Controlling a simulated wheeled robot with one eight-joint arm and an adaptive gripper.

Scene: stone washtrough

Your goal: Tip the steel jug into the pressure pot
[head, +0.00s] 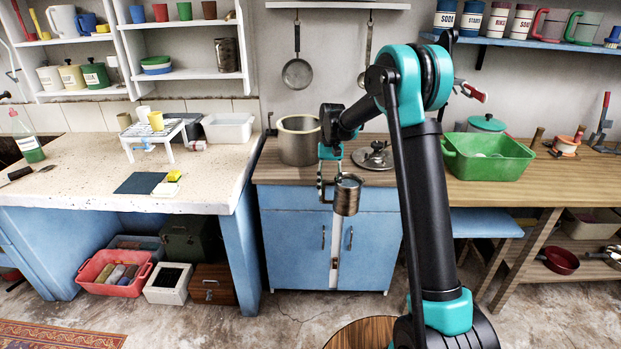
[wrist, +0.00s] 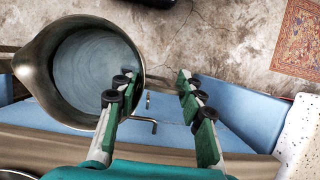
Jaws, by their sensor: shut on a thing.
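The steel jug (head: 347,196) is in my gripper (head: 325,190), held upright in front of the blue cabinet. In the wrist view the jug (wrist: 45,85) is to the left of my gripper (wrist: 158,88), its mouth facing the camera and its spout pointing left.
A pot lid (head: 373,158) lies on the counter right of the pot. A green basin (head: 488,158) stands farther right. A small white rack (head: 155,134) stands on the left counter. Pans hang on the back wall.

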